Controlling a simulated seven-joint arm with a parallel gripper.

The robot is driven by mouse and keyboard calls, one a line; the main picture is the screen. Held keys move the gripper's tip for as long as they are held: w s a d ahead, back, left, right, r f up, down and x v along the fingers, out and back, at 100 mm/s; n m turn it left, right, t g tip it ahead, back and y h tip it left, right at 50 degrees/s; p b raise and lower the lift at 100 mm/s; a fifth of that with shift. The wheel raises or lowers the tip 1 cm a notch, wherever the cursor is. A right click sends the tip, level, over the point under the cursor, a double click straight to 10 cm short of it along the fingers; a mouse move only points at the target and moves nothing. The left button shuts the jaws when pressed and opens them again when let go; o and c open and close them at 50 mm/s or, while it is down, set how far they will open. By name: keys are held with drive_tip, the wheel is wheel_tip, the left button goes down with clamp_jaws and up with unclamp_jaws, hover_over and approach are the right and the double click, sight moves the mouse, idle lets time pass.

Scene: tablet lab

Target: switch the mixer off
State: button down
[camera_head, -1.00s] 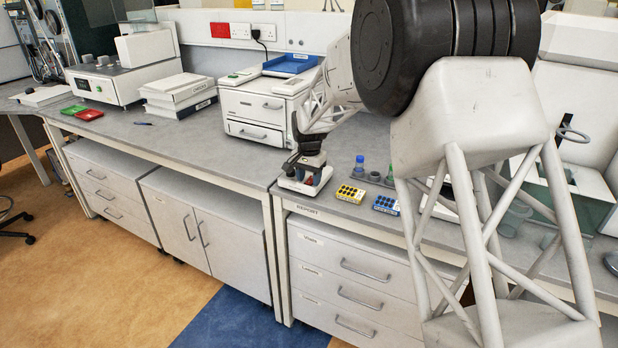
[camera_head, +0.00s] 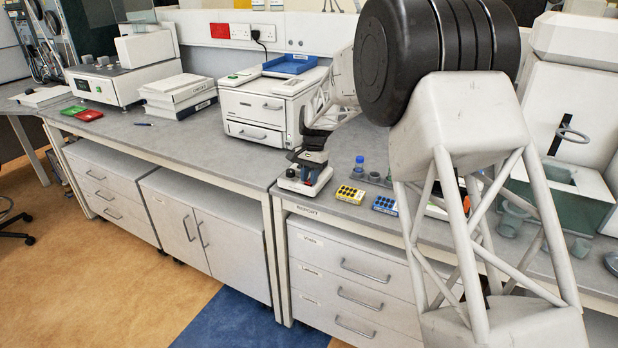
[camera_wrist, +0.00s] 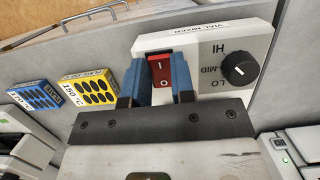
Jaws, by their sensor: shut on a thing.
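The mixer is a white box labelled "VIAL MIXER" (camera_wrist: 207,42). It stands near the bench's front edge in the head view (camera_head: 290,182), largely below my gripper. Its face carries a red rocker switch (camera_wrist: 160,68) marked I and O, and a black dial (camera_wrist: 240,69) beside HI, MID and LO. My gripper (camera_wrist: 158,84) has its two blue fingers at the switch, one on each side, shut on it. The lower end of the switch is partly hidden between the fingers. In the head view my gripper (camera_head: 313,168) is small and its fingers are hard to make out.
A yellow rack (camera_wrist: 88,85) and a blue rack (camera_wrist: 47,97) lie beside the mixer. A blue-capped vial (camera_head: 359,165) stands behind them. A white drawer unit (camera_head: 262,105) is farther back. The bench left of the mixer (camera_head: 200,135) is clear.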

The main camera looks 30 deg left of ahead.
idle(0.4)
drive_tip(key=c, duration=1)
unclamp_jaws()
drive_tip(key=shift+o, duration=0.2)
drive_tip(key=shift+v, duration=3.9)
drive_tip(key=shift+w, duration=0.15)
drive_tip(key=shift+d, duration=0.15)
